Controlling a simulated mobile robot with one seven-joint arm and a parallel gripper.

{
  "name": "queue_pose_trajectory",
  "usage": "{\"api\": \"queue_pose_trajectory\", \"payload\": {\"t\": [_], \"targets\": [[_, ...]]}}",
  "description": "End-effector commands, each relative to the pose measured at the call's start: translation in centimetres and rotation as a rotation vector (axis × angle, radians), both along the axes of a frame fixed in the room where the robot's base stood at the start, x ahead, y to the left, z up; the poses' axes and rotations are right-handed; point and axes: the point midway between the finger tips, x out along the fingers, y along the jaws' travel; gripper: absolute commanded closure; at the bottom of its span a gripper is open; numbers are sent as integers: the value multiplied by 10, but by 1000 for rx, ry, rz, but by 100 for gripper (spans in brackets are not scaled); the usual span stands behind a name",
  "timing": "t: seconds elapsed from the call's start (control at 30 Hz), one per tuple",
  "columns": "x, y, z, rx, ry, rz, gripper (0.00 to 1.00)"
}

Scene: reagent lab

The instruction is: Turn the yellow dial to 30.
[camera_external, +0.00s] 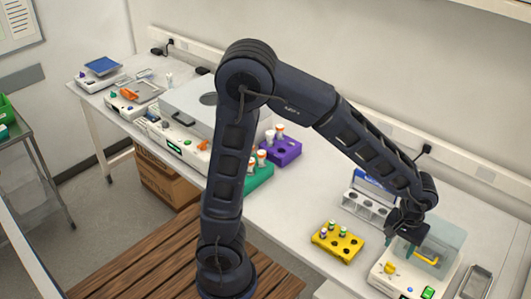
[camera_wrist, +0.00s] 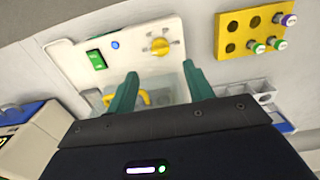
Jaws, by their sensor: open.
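The yellow dial (camera_wrist: 160,46) sits on the white front panel of a device (camera_external: 408,283), ringed by small grey marks. Its setting is too small to read. In the external view the dial (camera_external: 390,267) is at the device's front left. My gripper (camera_wrist: 160,72) is open, its two green fingers apart with nothing between them. The fingertips point towards the dial but are apart from it in the picture. In the external view my gripper (camera_external: 410,236) is above the device, by its clear lid (camera_external: 444,240).
A green display (camera_wrist: 97,59) and a blue button (camera_wrist: 115,45) are beside the dial. A yellow handle (camera_wrist: 141,98) is on the lid. A yellow rack (camera_external: 337,242) with capped vials stands left of the device. A metal tray (camera_external: 474,283) lies to its right.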

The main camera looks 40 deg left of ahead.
Motion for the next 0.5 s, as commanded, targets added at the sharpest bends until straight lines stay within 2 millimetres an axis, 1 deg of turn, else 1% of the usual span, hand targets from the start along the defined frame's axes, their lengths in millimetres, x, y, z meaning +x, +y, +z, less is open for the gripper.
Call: {"api": "queue_pose_trajectory", "payload": {"t": [0.03, 0.3, 0.5], "targets": [[-1, 1, -9, 4, 3, 0, 48], [-1, 1, -55, 4, 3, -2, 48], [0, 1, -80, 3, 2, -1, 48]]}}
